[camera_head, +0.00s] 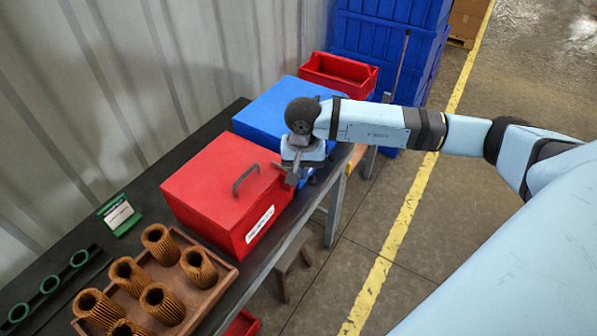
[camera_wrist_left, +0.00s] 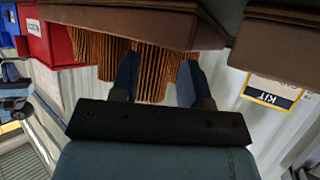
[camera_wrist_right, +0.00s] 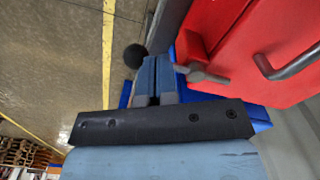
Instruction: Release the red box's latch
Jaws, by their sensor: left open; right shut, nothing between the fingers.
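The red box (camera_head: 215,188) stands on the dark bench with its lid down. It has a grey lid handle (camera_head: 245,178) and a white front label. My right gripper (camera_head: 300,172) is at the box's right front corner. In the right wrist view its fingers (camera_wrist_right: 157,62) are shut and empty, close beside a grey latch lever (camera_wrist_right: 205,75) on the red box (camera_wrist_right: 235,45). I cannot tell whether they touch it. My left gripper is outside the head view; in its wrist view its fingers (camera_wrist_left: 157,82) are open, near brown pleated cartridges (camera_wrist_left: 155,65).
A blue box (camera_head: 268,115) stands just behind the red box. A brown tray (camera_head: 222,280) of several cartridges sits in front, with a green-and-white sign (camera_head: 119,214) on the left. A red bin (camera_head: 340,73) and stacked blue crates (camera_head: 390,40) are at the back.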

